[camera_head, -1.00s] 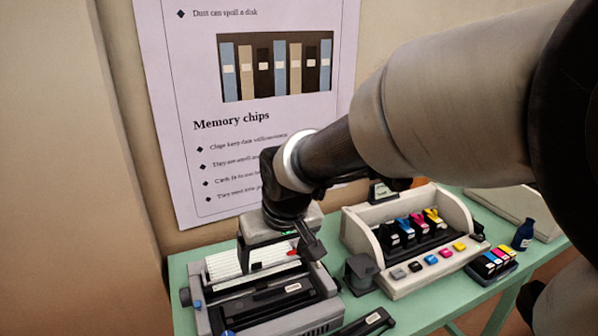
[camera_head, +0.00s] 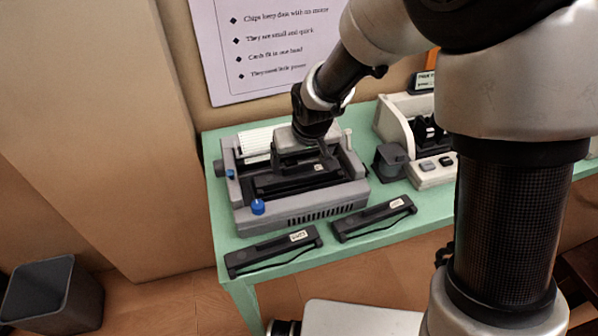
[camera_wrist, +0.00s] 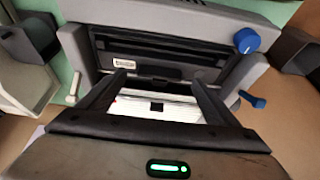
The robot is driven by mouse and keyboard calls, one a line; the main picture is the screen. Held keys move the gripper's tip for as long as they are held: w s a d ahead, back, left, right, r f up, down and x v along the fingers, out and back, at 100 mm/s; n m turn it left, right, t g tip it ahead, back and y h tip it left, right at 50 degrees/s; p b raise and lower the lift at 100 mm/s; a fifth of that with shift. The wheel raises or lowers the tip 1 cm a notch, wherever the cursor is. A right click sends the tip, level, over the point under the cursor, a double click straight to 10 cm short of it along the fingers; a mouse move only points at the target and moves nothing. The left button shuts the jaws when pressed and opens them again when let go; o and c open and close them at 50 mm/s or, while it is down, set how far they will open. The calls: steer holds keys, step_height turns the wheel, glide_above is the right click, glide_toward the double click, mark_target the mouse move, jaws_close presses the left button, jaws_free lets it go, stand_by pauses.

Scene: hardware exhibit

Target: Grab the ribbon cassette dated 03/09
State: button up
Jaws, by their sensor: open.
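Three dark ribbon cassettes with small white labels show; I cannot read their dates. One cassette (camera_head: 300,181) lies in the grey printer (camera_head: 250,208); it also shows in the wrist view (camera_wrist: 165,64), its label at the left end. Two loose cassettes lie on the table front, a left one (camera_head: 270,252) and a right one (camera_head: 365,222). My gripper (camera_wrist: 160,82) is over the printer. Its fingers are apart with nothing between them, pointing toward the printer's cassette, which lies beyond the tips. Contact is not visible. My wrist hides part of the printer in the head view.
A dark grey block (camera_head: 390,160) and a pale ink-cartridge printer (camera_head: 430,174) stand right of the printer. The printer has a blue knob (camera_head: 258,207). A grey bin (camera_head: 52,292) stands on the floor at left. The wall is close behind the green table (camera_head: 222,222).

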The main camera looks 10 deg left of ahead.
mark_target(299, 175)
steer(key=x, duration=0.2)
steer(key=shift+w+f, duration=0.1)
steer(key=shift+f, duration=0.2)
steer(key=c, duration=1.2)
